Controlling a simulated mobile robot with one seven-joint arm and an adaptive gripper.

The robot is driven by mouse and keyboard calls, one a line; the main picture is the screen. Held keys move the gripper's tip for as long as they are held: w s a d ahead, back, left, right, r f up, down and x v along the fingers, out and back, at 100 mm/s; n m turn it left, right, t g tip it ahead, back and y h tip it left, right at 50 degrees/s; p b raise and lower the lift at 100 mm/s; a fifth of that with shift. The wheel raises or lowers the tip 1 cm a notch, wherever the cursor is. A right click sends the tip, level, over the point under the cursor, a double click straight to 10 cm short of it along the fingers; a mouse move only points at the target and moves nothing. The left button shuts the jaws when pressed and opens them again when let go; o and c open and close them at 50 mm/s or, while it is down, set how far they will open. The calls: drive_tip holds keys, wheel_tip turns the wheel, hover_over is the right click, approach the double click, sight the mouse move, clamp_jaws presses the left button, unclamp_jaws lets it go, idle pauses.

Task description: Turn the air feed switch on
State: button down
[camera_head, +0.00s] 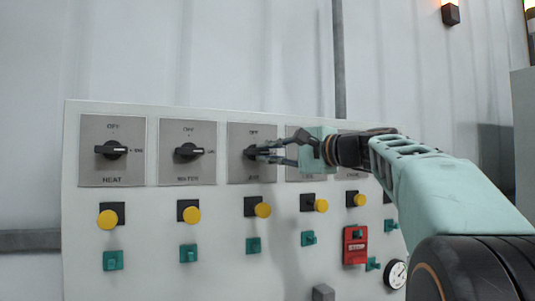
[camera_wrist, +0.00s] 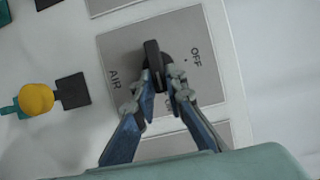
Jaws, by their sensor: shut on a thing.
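The air feed switch is a black rotary knob (camera_wrist: 153,60) on a grey plate (camera_head: 237,172) marked AIR, third from the left on the panel. In the wrist view its OFF and AIR labels show on opposite sides of the knob. The knob's handle lies roughly sideways, across the line between those labels. My gripper (camera_head: 262,153) reaches it from the right. In the wrist view its fingers (camera_wrist: 158,92) are shut on the knob, one on each side. The fingers partly cover the ON side of the plate, and its mark cannot be read.
HEAT (camera_head: 113,149) and WATER (camera_head: 188,151) knobs sit to the left, both handles sideways. My arm covers part of the plates to the right. Below are yellow buttons (camera_head: 263,210), green switches (camera_head: 253,245), a red box (camera_head: 355,245) and a gauge (camera_head: 396,274).

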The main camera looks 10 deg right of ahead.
drive_tip(key=c, duration=2)
unclamp_jaws()
drive_tip(key=shift+o, duration=0.2)
drive_tip(key=v, duration=1.2)
drive_tip(key=shift+f, duration=0.1)
